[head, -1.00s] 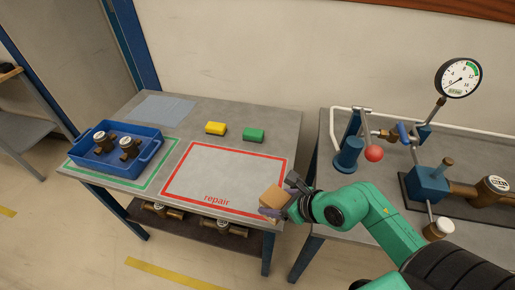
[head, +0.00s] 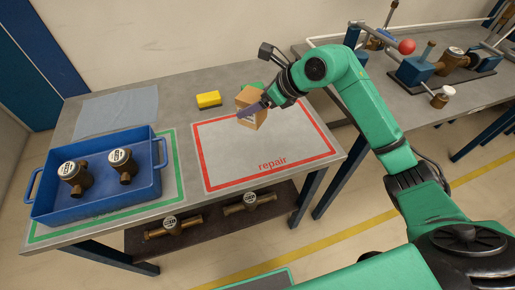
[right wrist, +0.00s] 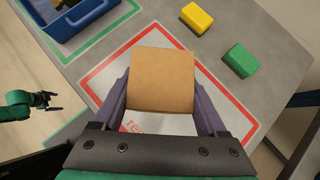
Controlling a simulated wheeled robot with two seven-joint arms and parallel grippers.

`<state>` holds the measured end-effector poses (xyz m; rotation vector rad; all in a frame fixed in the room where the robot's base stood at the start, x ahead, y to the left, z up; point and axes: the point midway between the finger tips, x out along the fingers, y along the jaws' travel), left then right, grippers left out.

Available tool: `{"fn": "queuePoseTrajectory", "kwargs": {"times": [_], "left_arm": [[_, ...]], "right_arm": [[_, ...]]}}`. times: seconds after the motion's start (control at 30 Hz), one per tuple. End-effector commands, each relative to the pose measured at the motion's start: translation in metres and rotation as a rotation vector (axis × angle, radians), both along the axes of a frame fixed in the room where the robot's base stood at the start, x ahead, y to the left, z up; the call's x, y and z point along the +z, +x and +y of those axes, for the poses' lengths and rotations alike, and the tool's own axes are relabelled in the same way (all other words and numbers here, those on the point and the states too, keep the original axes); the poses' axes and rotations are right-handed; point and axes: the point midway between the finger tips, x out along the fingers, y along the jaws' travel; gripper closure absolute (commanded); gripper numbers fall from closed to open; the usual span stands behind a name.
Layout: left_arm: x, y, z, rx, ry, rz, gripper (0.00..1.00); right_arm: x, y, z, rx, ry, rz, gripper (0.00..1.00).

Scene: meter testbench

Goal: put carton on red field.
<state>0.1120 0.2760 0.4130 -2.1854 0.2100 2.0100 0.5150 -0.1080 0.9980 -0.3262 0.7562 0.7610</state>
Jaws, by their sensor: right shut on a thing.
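The carton (head: 249,97) is a small brown box, held in my right gripper (head: 254,108) above the far part of the red field. In the right wrist view the carton (right wrist: 161,79) sits between the two purple fingers, with the red outline around it below. The red field (head: 222,172) is a red-outlined rectangle marked "repair" on the grey table, and its inside looks bare. Whether the carton touches the table is hard to tell; it appears raised. My left gripper (right wrist: 42,98) shows at the left of the right wrist view, with its fingers apart and empty.
A yellow block (head: 208,99) and a green block (head: 252,86) lie behind the red field. A blue crate (head: 98,205) with two meters stands on the green field at left. A blue cloth (head: 117,111) lies at the back. More meters sit on the lower shelf.

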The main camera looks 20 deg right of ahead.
Motion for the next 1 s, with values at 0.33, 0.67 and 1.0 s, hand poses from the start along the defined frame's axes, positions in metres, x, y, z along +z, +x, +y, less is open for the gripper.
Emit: {"fn": "queuePoseTrajectory", "kwargs": {"times": [0.33, 0.67, 1.0], "left_arm": [[-0.056, 0.002, -0.024, -0.001, -0.032, -0.004, 0.00], [-0.053, 0.003, -0.013, 0.000, -0.018, -0.006, 0.00], [-0.048, 0.003, -0.013, 0.001, -0.018, -0.006, 0.00]], "right_arm": [[0.076, 0.031, -0.022, 0.047, -0.001, -0.005, 0.88], [-0.010, 0.030, -0.024, 0.046, -0.001, 0.003, 0.88], [-0.086, 0.031, -0.024, 0.045, 0.000, -0.004, 0.88]]}}
